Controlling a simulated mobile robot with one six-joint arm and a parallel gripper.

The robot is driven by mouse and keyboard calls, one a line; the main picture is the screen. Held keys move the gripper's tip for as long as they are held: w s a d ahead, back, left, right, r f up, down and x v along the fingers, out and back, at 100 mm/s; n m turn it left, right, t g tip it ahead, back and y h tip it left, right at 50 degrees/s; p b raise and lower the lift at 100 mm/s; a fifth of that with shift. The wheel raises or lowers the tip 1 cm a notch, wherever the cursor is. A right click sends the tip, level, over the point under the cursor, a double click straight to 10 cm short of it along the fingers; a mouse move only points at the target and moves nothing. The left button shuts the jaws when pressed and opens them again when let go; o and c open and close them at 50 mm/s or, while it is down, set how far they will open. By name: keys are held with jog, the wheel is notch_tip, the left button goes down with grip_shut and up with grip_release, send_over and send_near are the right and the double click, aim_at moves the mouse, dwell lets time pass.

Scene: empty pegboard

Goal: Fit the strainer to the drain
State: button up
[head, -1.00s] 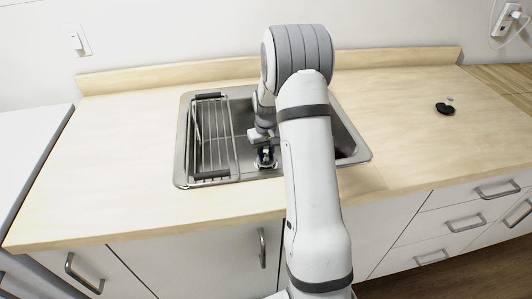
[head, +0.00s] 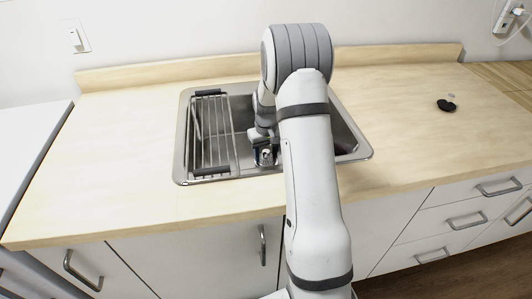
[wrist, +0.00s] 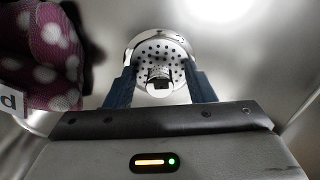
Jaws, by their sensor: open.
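The strainer (wrist: 152,48) is a round, shiny metal disc with many small holes and a short knob (wrist: 159,76) at its middle. In the wrist view it lies beyond my fingertips. My gripper (wrist: 161,88) is open, with one blue finger on each side of the knob; I cannot tell whether either touches it. In the head view my gripper (head: 265,157) is low inside the metal sink (head: 243,104), just right of the rack. I cannot make out the drain; whether the strainer sits in it or beside it is unclear.
A wire rack (head: 211,135) spans the sink's left side. A purple cloth-like thing with pale dots (wrist: 45,50) is close on the left in the wrist view. A small black object (head: 446,106) lies on the right counter. The left counter is clear.

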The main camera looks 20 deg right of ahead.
aim_at(266, 151)
notch_tip(266, 151, up, 8)
jog(key=shift+f, duration=0.1)
dwell(0.4)
